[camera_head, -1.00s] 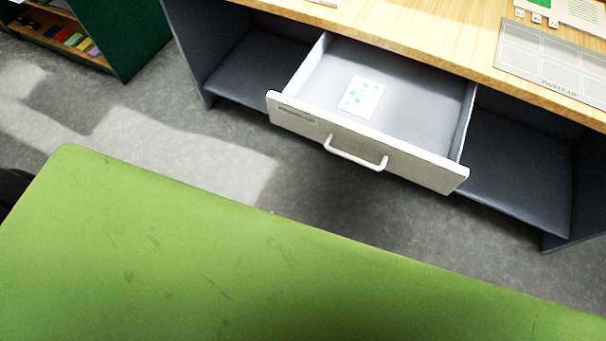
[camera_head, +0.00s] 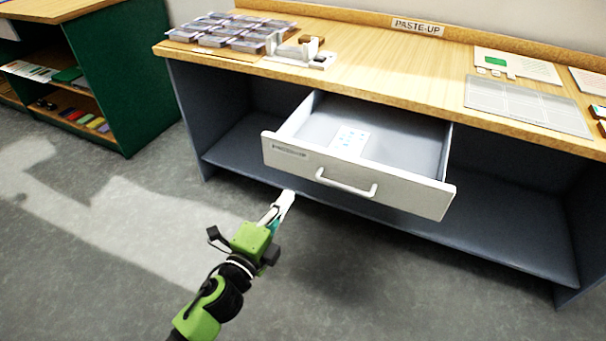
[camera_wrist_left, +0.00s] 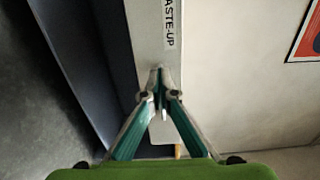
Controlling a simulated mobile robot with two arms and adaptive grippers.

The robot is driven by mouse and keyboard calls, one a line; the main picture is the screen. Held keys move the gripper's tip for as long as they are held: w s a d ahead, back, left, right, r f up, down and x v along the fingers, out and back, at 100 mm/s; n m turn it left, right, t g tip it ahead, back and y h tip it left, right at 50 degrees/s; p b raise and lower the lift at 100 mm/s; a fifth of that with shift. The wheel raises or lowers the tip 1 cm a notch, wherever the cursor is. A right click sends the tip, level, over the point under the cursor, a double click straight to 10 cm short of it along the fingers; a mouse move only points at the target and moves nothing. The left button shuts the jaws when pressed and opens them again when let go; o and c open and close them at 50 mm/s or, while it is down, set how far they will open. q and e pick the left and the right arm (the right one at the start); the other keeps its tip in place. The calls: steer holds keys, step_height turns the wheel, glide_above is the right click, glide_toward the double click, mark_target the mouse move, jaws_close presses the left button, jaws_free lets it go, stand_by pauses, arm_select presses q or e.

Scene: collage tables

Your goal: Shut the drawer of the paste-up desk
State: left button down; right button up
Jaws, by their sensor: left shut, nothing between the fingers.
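The paste-up desk (camera_head: 178,88) has a wooden top and grey-blue sides. Its pale drawer (camera_head: 390,188) stands pulled out, with a white bar handle (camera_head: 346,187) and a label at the left of its front. My left gripper (camera_head: 285,199) is shut and empty, just below the left part of the drawer front in the head view. In the left wrist view its closed fingertips (camera_wrist_left: 160,75) overlap the pale labelled drawer front (camera_wrist_left: 148,35); I cannot tell whether they touch. My right gripper is out of view.
Stacked blocks (camera_head: 235,32) stand on the desk's left top; a grey grid board (camera_head: 527,104) lies at its right. Open shelf bays flank the drawer. A green shelf unit (camera_head: 130,75) stands at the left. Grey floor before the desk is clear around my arm.

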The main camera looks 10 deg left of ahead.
arm_select(q)
glide_toward(310, 164)
steer(key=x, duration=0.5)
steer(key=shift+w, duration=0.2)
steer(key=shift+w+d, duration=0.2)
steer(key=shift+w, duration=0.45)
steer(key=shift+w+d, duration=0.1)
steer(key=shift+w, duration=0.05)
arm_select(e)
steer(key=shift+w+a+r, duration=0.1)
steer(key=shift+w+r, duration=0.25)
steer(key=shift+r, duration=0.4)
